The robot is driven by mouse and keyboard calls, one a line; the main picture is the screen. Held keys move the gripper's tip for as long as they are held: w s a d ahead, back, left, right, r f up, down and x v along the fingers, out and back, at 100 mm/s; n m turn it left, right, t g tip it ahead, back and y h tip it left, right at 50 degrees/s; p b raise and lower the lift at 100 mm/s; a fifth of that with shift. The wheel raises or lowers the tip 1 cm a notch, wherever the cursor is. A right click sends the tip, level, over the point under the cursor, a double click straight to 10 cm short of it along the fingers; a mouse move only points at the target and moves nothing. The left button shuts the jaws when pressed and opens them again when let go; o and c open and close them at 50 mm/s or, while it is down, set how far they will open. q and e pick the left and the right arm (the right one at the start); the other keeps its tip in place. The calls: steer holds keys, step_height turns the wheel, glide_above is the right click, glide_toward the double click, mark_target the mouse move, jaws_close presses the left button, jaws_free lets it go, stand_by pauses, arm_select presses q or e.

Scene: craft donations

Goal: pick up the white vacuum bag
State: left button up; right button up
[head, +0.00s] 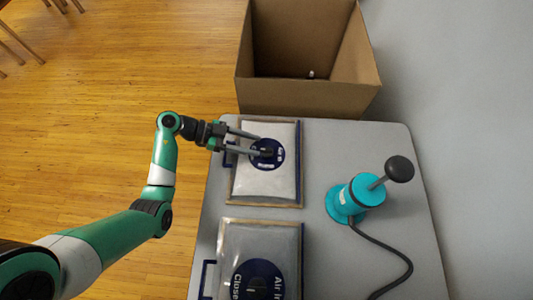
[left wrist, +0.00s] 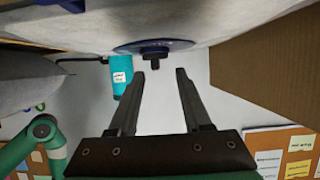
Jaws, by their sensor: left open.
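The white vacuum bag (head: 275,187) lies flat on the grey table, puffed up, with a round dark blue label and a dark valve in its middle. In the left wrist view the bag (left wrist: 90,22) fills the top, its blue disc and black valve knob just beyond the fingertips. My left gripper (head: 258,145) reaches in from the left over the bag, fingers apart, tips close to the blue label. It also shows in the left wrist view (left wrist: 159,74), with nothing between its fingers. I cannot tell whether the tips touch the bag. My right gripper is not in view.
A second, greyer bag (head: 262,240) with a blue label lies nearer on the table (head: 330,262). A turquoise pump (head: 362,192) with a black knob and hose stands to the right. An open cardboard box (head: 308,97) stands beyond the table's far edge.

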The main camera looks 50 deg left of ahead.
mark_target(264, 149)
arm_select(q)
steer(key=b+x, duration=0.1)
steer(key=x, duration=0.1)
steer(key=b+x, duration=0.2)
steer(key=shift+s+d+f, duration=0.15)
steer(key=shift+d+f, duration=0.05)
steer(key=shift+d, duration=0.15)
steer(key=shift+w+d, duration=0.2)
steer(key=shift+d, duration=0.1)
steer(key=shift+w, duration=0.1)
steer(key=shift+r, duration=0.1)
steer(key=shift+c, duration=0.3)
jaws_close()
